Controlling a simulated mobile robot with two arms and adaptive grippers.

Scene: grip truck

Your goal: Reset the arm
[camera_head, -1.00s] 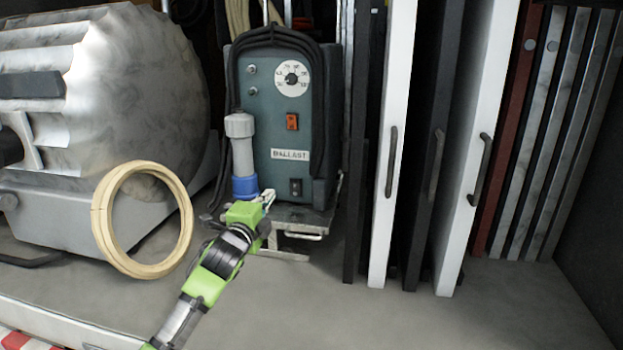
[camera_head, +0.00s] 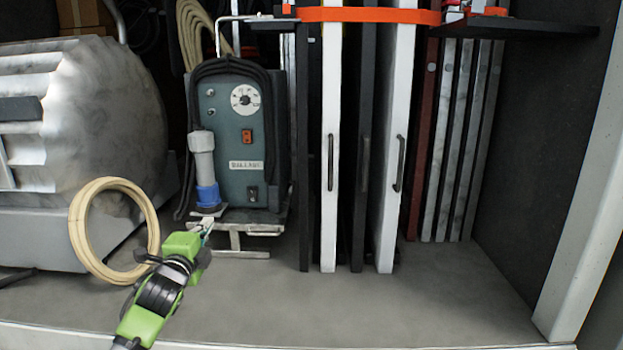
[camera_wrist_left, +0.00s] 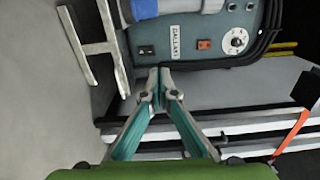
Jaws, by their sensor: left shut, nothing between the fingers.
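My left arm comes in from the lower left in the head view, with green links. Its gripper (camera_head: 207,227) is in front of the lower part of the teal ballast box (camera_head: 240,135), near the box's metal stand. In the left wrist view the gripper (camera_wrist_left: 159,82) has its fingertips together, with nothing between them. The ballast box (camera_wrist_left: 190,42) shows beyond the fingertips, turned on its side. I cannot tell how far the fingertips are from it. My right gripper is in neither view.
A cream ring of hose (camera_head: 112,268) stands left of my arm, before a large metal drum (camera_head: 75,120). A grey-and-blue plug (camera_head: 205,170) stands at the box's left side. Tall upright panels (camera_head: 330,150) fill the middle right. The floor (camera_head: 400,305) in front of them is clear.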

